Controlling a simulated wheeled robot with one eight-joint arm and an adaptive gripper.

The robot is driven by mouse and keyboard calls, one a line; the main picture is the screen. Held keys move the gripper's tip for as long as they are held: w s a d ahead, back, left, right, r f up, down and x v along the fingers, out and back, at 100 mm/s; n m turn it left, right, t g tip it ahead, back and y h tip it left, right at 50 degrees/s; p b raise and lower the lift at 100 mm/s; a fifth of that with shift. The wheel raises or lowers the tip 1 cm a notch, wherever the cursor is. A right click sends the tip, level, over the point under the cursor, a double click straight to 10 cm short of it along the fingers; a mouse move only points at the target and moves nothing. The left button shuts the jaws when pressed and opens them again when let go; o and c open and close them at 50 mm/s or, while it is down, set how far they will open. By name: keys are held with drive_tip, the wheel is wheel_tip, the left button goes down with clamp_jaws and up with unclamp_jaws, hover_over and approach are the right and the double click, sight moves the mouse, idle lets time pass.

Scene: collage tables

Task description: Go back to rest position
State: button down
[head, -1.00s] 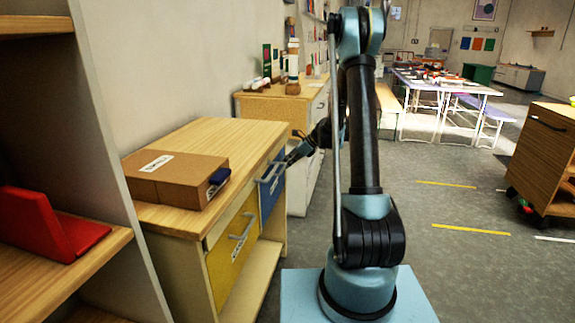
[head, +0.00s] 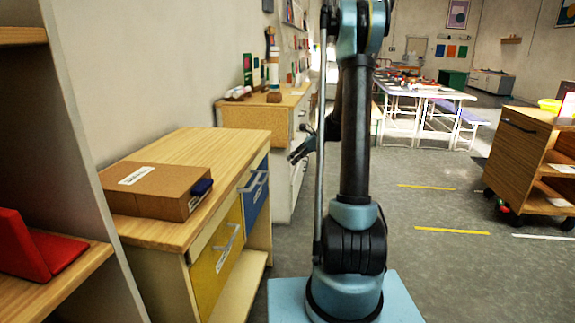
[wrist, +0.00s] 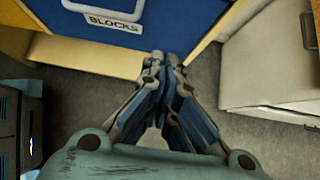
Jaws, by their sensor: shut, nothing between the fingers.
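My gripper (wrist: 166,62) is shut and empty in the wrist view, its fingertips together over the grey floor in front of a blue drawer (wrist: 165,15) with a label reading BLOCKS. In the head view my gripper (head: 300,152) hangs to the left of my arm column, apart from the blue drawer (head: 256,191) and its handle. The blue drawer looks shut. A yellow drawer (head: 212,262) sits beside it in the same wooden cabinet (head: 215,150).
A brown cardboard box (head: 165,182) with a dark blue item at its corner lies on the cabinet. A red object (head: 50,255) is on the shelf at left. A wooden cart (head: 520,150) stands at right. The floor (head: 440,200) between is clear.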

drive_tip(key=s+r+n+h, duration=0.25)
drive_tip(key=s+n, duration=0.25)
drive_tip(key=s, duration=0.6)
drive_tip(key=s+r+n+h, duration=0.2)
drive_tip(key=s+r+n, duration=0.25)
drive_tip(key=s, duration=0.75)
drive_tip(key=s+d+f+n+h, duration=0.1)
drive_tip(key=s+d+f+n, duration=0.1)
drive_tip(key=s+n, duration=0.2)
drive_tip(key=s+d+f+n+h, duration=0.1)
drive_tip(key=s+d+f+n, duration=0.1)
drive_tip(key=s, duration=0.8)
drive_tip(key=s+d+f+n+h, duration=0.2)
drive_tip(key=s+d+f+n, duration=0.1)
drive_tip(key=s, duration=0.4)
drive_tip(key=shift+f+n, duration=0.5)
drive_tip(key=shift+n, duration=0.85)
